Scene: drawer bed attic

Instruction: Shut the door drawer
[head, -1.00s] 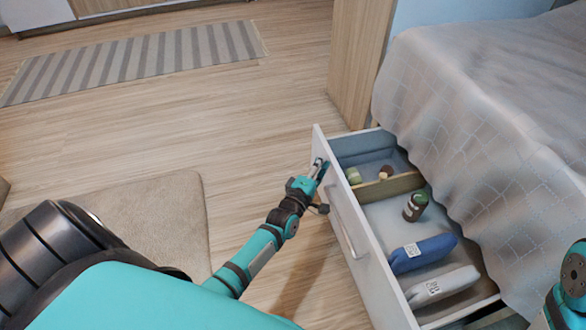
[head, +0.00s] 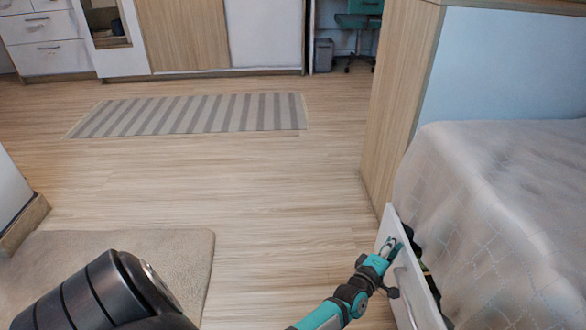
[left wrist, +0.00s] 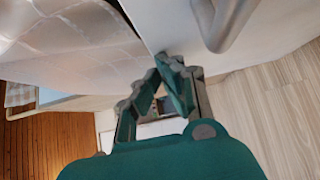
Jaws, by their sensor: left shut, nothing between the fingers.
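The drawer (head: 390,226) under the bed has a plain white front and is partly open. A narrow dark gap shows between its front and the hanging bed cover, with only slivers of the contents visible. My left gripper (head: 393,246) is shut and empty at the upper edge of the drawer front, near its far end. In the left wrist view the closed fingers (left wrist: 165,64) are beside the white drawer front (left wrist: 270,30), and its grey curved handle (left wrist: 222,22) shows above them. I cannot tell whether the fingers touch the front. My right gripper is out of view.
The bed (head: 500,190) with its pale quilted cover is at the right, by a wooden panel (head: 398,100). A striped rug (head: 190,114) and a beige rug (head: 130,255) lie on the floor. The wooden floor left of the drawer is clear.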

